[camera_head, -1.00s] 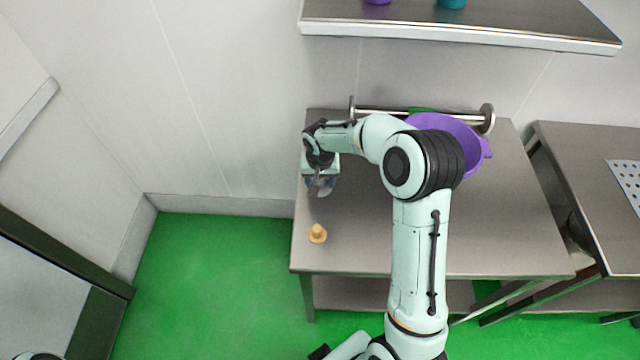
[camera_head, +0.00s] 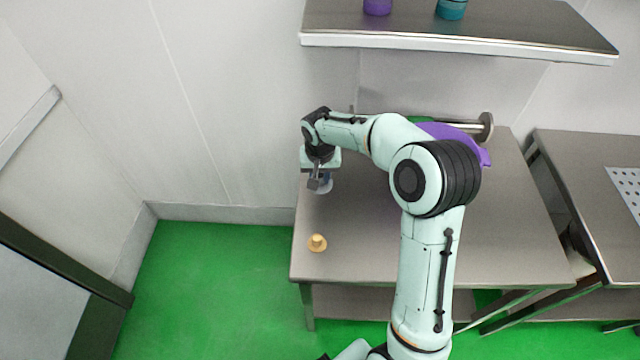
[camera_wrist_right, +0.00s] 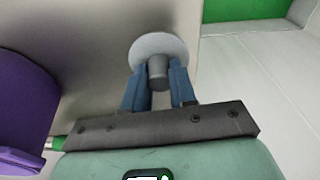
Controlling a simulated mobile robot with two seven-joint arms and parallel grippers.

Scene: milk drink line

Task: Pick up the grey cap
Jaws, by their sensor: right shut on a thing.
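The grey cap (camera_wrist_right: 160,47) shows in the right wrist view as a pale disc with a darker grey knob. The fingers of my right gripper (camera_wrist_right: 160,78) are shut on the knob, one on each side. In the head view the cap (camera_head: 325,187) is a small grey disc under my right gripper (camera_head: 319,182), at the left side of the steel table. I cannot tell whether the cap touches the table. My left gripper is not in view.
A tan cap (camera_head: 317,243) stands on the table (camera_head: 345,262) near its front left. A purple basin (camera_head: 455,132) is at the back, partly behind my arm. A shelf (camera_head: 520,32) with purple and teal items hangs above. A second table (camera_head: 590,160) is at right.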

